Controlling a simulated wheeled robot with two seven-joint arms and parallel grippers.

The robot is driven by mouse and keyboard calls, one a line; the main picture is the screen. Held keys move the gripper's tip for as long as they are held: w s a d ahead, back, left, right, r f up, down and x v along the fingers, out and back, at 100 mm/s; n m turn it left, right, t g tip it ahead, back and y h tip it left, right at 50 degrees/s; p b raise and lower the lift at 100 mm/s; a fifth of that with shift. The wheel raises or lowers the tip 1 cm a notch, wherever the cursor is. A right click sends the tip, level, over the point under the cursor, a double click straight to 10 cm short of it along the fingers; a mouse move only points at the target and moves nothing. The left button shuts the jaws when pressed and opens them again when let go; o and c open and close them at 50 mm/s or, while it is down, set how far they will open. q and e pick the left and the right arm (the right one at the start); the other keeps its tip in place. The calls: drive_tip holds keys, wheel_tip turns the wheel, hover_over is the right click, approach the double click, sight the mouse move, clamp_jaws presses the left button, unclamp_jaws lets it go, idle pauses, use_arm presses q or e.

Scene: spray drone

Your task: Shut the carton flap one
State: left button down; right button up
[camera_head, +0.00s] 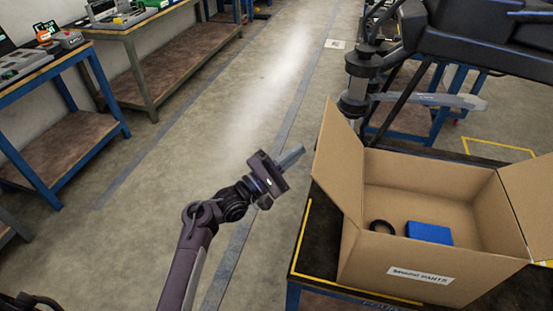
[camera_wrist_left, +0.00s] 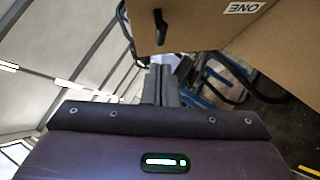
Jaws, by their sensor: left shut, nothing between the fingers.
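The open cardboard carton (camera_head: 360,260) stands on the table at the right in the head view. Its left flap (camera_head: 340,160) stands up and leans outward; its right flap (camera_head: 528,200) is splayed out to the right. My left gripper (camera_head: 291,157) is shut and empty, left of the left flap and apart from it. In the left wrist view, the shut fingers (camera_wrist_left: 160,80) point at cardboard with a label reading ONE (camera_wrist_left: 244,7), seen close ahead. A small dark slot or tab (camera_wrist_left: 160,26) shows on that cardboard. My right gripper is out of view.
A blue block (camera_head: 429,233) and a black ring (camera_head: 382,227) lie inside the carton. The drone (camera_head: 480,40) with its dark arm and grey propeller hangs behind the carton. Workbenches (camera_head: 60,70) line the left; the floor between is clear.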

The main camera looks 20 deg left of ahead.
use_arm(q)
drive_tip(key=shift+d+r+p, duration=0.15)
drive_tip(key=shift+d+r, duration=0.15)
drive_tip(key=shift+d, duration=0.2)
drive_tip(key=shift+d+r+p, duration=0.15)
drive_tip(key=shift+d+r, duration=0.15)
drive_tip(key=shift+d, duration=0.2)
drive_tip(key=shift+r, duration=0.1)
